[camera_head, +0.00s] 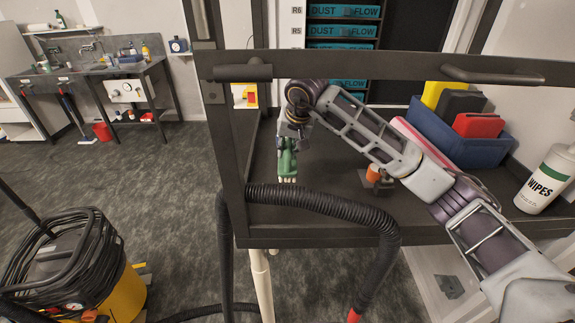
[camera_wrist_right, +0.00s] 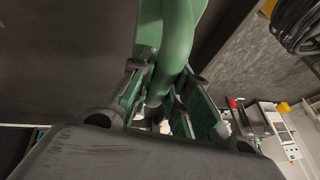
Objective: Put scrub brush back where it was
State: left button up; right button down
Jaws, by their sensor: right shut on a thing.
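The scrub brush (camera_head: 287,163) is green with pale bristles at its lower end. In the head view it hangs below my right gripper (camera_head: 291,143) at the left part of the dark bench top (camera_head: 325,182). The right wrist view shows the green brush (camera_wrist_right: 176,42) between the two fingers of my right gripper (camera_wrist_right: 165,88), which is shut on it. I cannot tell whether the bristles touch the bench. My left gripper is not in view.
A dark frame bar (camera_head: 400,66) crosses above the bench. A blue bin (camera_head: 450,142) with boxes, an orange-and-dark item (camera_head: 374,174) and a wipes bottle (camera_head: 545,180) stand right. A black hose (camera_head: 330,205) loops over the front edge. A yellow vacuum (camera_head: 122,296) stands left.

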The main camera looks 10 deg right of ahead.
jog(key=shift+f, duration=1)
jog(key=shift+f+p, duration=0.35)
jog(key=shift+f, duration=1.7)
jog(key=shift+f, duration=0.15)
jog(key=c, duration=1.3)
grip_release()
jog(key=shift+c, duration=0.2)
jog(key=shift+r, duration=0.35)
jog(key=b+v, duration=0.1)
jog(key=v, duration=1)
jog(key=shift+s+r, duration=0.2)
